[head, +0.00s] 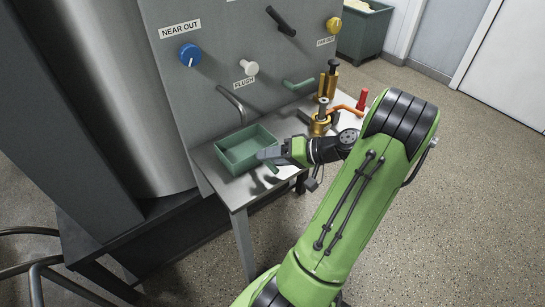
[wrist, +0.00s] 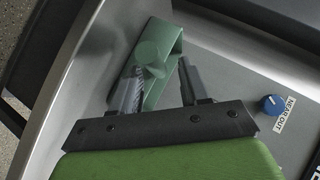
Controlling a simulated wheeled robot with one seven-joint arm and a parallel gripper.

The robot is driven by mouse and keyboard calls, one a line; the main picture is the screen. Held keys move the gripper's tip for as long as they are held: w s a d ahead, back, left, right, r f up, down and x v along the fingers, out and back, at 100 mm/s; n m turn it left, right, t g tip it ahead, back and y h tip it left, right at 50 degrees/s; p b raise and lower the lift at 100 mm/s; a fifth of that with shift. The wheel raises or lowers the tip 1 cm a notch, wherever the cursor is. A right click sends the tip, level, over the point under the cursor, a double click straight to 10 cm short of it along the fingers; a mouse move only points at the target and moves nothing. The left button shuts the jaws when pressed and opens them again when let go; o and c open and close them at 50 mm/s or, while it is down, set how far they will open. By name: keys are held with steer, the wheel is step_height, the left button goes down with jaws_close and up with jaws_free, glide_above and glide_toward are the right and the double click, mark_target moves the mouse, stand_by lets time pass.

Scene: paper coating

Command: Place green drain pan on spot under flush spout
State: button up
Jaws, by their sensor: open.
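The green drain pan (head: 231,161) sits on the steel bench, in front of the grey panel. A thin curved spout (head: 232,100) comes out of the panel above it, below and left of the FLUSH label. My gripper (head: 266,154) is at the pan's right side. In the wrist view the pan (wrist: 172,38) shows beyond the jaws, and my open gripper (wrist: 158,82) has its fingers on either side of part of the pan. I cannot tell whether they touch it. A rounded green shape shows over the pan there. No marked spot is clearly visible.
Brass fittings (head: 320,122) and a red-handled valve (head: 362,99) stand on the bench (head: 203,158) right of the pan. A blue knob (head: 190,54) and white flush knob (head: 249,68) jut from the panel. A large steel cylinder (head: 125,90) stands at left.

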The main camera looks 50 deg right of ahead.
steer(key=p+v, duration=0.5)
steer(key=v, duration=0.6)
steer(key=w+a+r+n+g+h, duration=0.1)
steer(key=w+a+r+n+g, duration=0.2)
steer(key=w+a, duration=0.45)
steer(key=w+a+r+n+g, duration=0.2)
steer(key=w+a+r+g, duration=0.25)
steer(key=a, duration=0.55)
steer(key=s+a+r+n+t+h, duration=0.1)
steer(key=s+a+r+n+h, duration=0.2)
steer(key=s+a, duration=0.7)
steer(key=a, duration=0.3)
steer(key=shift+s+a+r+h, duration=0.35)
steer(key=shift+a+h, duration=0.05)
